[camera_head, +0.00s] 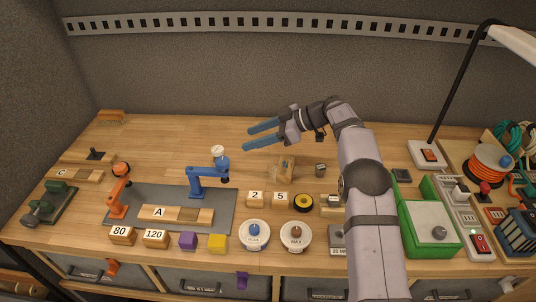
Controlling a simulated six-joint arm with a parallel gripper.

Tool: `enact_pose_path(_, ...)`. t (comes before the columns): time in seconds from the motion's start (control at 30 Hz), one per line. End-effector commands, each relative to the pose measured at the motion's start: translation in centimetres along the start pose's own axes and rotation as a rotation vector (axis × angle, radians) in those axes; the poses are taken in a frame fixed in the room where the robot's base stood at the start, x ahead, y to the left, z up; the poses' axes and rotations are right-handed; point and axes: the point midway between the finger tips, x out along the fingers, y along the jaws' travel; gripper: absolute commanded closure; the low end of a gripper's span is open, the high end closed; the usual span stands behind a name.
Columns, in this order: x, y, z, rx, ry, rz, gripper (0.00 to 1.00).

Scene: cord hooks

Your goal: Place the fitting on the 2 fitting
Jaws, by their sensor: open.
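A small wooden block marked "2" (255,199) sits on the bench near the middle, left of a similar block marked "5" (280,199). I cannot tell for sure which thing is the fitting. A small tan, blocky piece (284,167) lies behind these blocks, and a small dark grey cube (320,169) lies to its right. My gripper (247,136) is open with its two blue fingers pointing left. It appears above the back of the bench, beyond the tan piece, with nothing between the fingers.
A blue stand (207,178) and an orange stand (119,195) rise from a grey mat (226,213) at left. A yellow-black ring (303,203) and two round dials (255,234) are near the front middle. A green box (421,236) stands at right. The back-left bench is mostly clear.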

Motion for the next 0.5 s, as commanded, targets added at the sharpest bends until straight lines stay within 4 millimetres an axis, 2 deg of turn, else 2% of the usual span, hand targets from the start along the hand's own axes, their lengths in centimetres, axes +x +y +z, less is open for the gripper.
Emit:
enact_pose_path(0.17,-0.1,0.4,-0.6,-0.003,0.016,0.021,0.50)
enact_pose_path(0.27,-0.6,1.4,-2.0,-0.013,0.055,0.083,0.50)
enact_pose_path(0.37,-1.7,3.3,-4.3,-0.020,0.117,0.201,0.50)
enact_pose_path(0.5,-5.2,6.8,-7.1,0.002,0.195,0.462,0.50)
